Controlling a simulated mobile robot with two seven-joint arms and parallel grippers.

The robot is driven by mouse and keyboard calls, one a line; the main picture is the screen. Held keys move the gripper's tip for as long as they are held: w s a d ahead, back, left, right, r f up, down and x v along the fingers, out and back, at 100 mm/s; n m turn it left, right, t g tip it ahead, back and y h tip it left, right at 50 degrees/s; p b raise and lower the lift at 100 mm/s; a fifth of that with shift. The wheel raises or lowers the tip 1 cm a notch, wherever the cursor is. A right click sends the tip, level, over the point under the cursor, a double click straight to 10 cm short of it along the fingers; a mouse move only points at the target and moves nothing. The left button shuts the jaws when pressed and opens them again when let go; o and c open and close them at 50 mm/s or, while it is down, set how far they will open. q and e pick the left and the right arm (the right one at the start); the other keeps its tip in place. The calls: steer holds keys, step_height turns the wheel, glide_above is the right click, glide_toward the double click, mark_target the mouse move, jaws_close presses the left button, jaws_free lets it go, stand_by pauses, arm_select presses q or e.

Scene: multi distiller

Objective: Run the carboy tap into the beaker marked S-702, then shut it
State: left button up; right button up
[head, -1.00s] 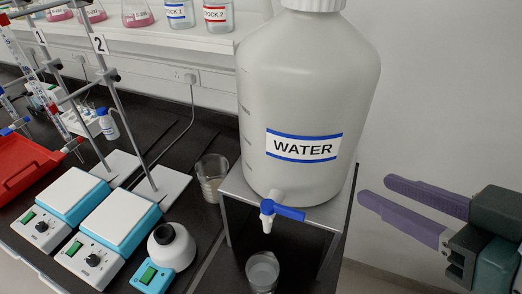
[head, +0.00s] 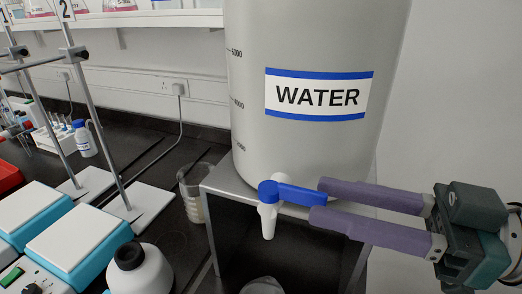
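The white carboy (head: 300,150) labelled WATER stands on a grey metal stand (head: 222,195). Its white tap (head: 268,218) has a blue lever (head: 298,193) pointing right; no stream shows at the spout. A clear beaker (head: 262,286) is below the spout, mostly cut off by the bottom edge; no marking on it is readable. My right gripper (head: 316,204) is open, its purple fingers apart, with the fingertips at the lever's free end. Whether they touch it I cannot tell. My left gripper is not in view.
Another beaker (head: 193,192) stands left of the stand. Hotplates (head: 78,238) with clamp rods, a white round vessel (head: 140,268) and a small bottle (head: 84,140) are on the black bench to the left. The wall is close behind the carboy.

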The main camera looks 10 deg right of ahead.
mark_target(310, 191)
steer(key=shift+x, duration=1.8)
steer(key=shift+c, duration=0.2)
jaws_close()
